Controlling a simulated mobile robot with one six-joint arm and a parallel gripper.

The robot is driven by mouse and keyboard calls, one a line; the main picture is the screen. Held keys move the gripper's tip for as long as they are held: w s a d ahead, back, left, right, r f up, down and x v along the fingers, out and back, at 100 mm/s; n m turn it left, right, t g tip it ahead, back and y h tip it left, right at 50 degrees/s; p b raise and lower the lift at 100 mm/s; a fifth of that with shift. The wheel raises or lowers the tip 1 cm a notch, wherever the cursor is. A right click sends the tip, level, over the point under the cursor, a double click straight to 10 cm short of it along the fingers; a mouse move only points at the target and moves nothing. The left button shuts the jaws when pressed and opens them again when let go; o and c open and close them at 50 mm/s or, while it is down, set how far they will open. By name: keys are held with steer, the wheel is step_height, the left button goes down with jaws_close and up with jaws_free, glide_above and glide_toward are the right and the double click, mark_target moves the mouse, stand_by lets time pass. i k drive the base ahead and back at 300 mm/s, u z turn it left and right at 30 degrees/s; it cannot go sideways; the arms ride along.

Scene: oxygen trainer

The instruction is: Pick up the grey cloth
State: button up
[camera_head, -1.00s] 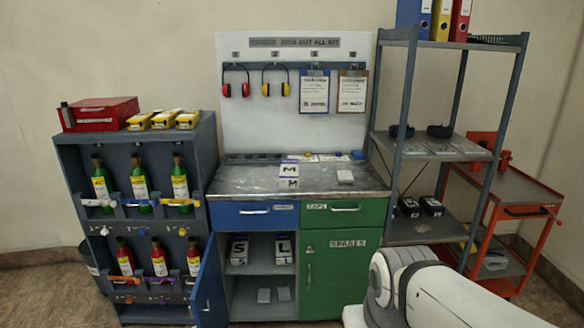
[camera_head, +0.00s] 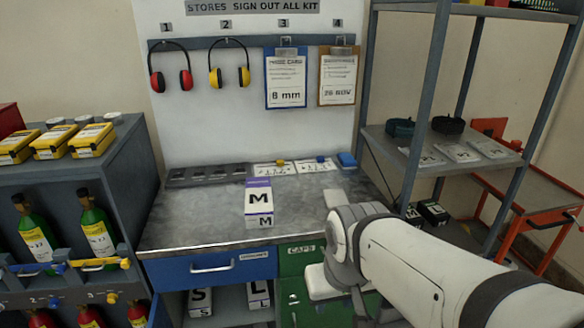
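A small pale grey piece (camera_head: 335,197) shows on the right part of the metal worktop (camera_head: 200,215), just behind my arm. It may be the grey cloth, but my arm hides much of that spot and I cannot tell for sure. My white arm reaches in from the lower right, in front of the bench's right side. Its gripper is not visible, so I cannot see its fingers or whether it holds anything.
A box marked M (camera_head: 259,204) stands mid-worktop. A long dark grey holder (camera_head: 207,175), cards and a blue item (camera_head: 347,160) lie along the back. The open shelf (camera_head: 440,150) and orange trolley (camera_head: 520,185) stand right; the bottle cabinet (camera_head: 115,170) stands left.

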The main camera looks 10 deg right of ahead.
mark_target(333, 198)
steer(key=i, duration=0.95)
steer(key=z, duration=0.6)
